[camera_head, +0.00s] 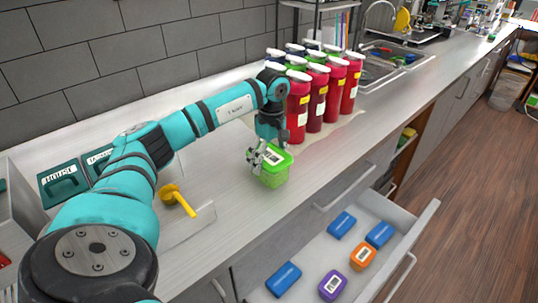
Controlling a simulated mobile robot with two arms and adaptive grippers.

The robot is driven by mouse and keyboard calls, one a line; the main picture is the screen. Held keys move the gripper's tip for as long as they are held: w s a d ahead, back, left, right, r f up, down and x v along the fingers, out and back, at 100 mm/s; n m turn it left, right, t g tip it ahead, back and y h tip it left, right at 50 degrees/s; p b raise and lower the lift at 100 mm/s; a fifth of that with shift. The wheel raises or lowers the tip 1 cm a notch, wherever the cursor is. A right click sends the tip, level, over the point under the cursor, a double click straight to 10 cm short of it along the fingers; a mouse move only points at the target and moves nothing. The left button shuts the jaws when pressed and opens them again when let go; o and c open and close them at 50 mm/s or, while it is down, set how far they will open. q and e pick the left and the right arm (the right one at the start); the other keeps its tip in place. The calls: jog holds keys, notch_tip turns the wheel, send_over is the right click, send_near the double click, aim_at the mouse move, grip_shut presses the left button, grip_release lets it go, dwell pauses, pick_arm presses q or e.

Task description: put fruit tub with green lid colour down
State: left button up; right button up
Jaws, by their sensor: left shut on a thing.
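The fruit tub with the green lid (275,174) is at the counter's front part, in the middle of the head view. My left gripper (262,158) reaches it from above and is shut on it, with its fingers at the tub's left and upper side. The tub is roughly upright; I cannot tell whether its base touches the counter (238,218). My right gripper does not show.
Several red bottles with white caps (310,95) stand close behind the tub. An open drawer (312,246) below holds blue, orange and purple tubs. A yellow scoop (178,199) lies to the left. The counter right of the tub is clear.

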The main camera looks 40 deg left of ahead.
pick_arm(q)
jog(key=shift+f, duration=0.2)
jog(key=shift+f, duration=0.15)
jog(key=o, duration=1.4)
